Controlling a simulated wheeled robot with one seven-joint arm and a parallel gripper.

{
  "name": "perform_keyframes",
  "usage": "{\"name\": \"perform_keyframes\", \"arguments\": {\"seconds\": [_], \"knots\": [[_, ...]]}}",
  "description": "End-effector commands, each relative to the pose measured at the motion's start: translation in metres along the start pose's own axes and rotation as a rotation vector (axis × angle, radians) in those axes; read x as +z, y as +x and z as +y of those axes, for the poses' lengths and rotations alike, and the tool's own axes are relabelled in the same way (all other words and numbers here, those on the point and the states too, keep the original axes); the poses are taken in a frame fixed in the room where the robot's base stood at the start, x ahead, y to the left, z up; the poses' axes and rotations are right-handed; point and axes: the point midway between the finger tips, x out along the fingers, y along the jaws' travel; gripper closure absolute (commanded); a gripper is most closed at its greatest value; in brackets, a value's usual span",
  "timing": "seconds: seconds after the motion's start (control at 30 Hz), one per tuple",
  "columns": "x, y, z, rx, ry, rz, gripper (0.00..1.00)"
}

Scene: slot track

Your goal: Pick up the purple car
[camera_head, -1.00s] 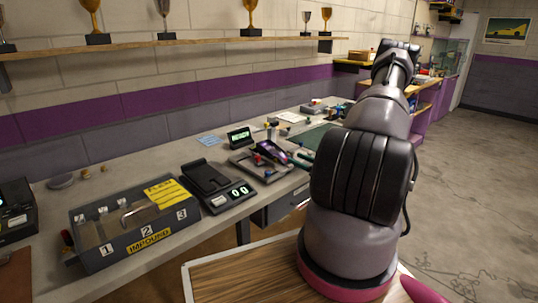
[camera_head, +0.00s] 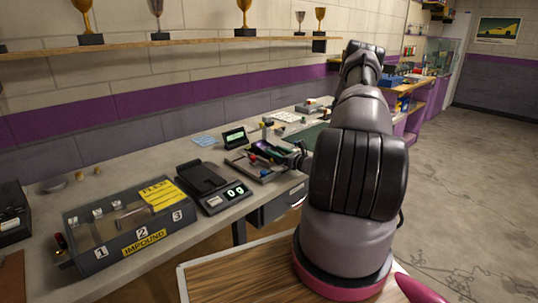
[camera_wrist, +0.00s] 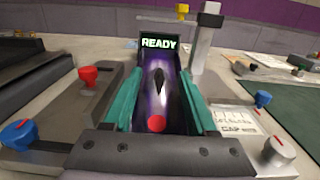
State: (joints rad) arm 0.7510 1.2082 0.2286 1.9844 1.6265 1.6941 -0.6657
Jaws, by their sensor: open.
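The purple car (camera_wrist: 146,104), dark and glossy with a black middle, lies lengthwise in the centre of the wrist view, below a small screen reading READY (camera_wrist: 159,43). A round red spot shows at its near end. My gripper (camera_wrist: 158,80) is open, with one teal finger along each side of the car. I cannot tell whether the fingers touch it. In the head view my gripper (camera_head: 291,156) is low over the bench at the track device, and the car there is small and mostly unclear.
Red and blue knobs (camera_wrist: 88,76) (camera_wrist: 18,134) stand left of the car. A grey post (camera_wrist: 206,40) rises behind it on the right, and a blue knob (camera_wrist: 262,98) stands at right. A scale (camera_head: 212,188) and the impound box (camera_head: 128,222) occupy the bench further left.

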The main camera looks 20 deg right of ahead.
Motion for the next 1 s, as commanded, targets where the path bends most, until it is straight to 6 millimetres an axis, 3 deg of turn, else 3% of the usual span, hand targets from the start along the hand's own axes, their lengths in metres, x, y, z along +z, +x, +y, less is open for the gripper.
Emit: {"name": "perform_keyframes", "arguments": {"seconds": [0.17, 0.2, 0.33, 0.37, 0.77, 1.0], "knots": [[0.0, 0.001, 0.0, 0.0, 0.001, 0.0, 0.43], [0.0, 0.0, 0.0, 0.0, 0.001, 0.0, 0.46], [0.0, 0.0, 0.0, 0.0, 0.001, 0.0, 0.96], [0.0, 0.0, 0.0, 0.0, 0.001, 0.0, 1.0], [0.003, 0.0, 0.0, 0.0, 0.001, -0.001, 1.0], [0.023, 0.001, 0.0, 0.001, -0.001, -0.001, 1.0]]}}
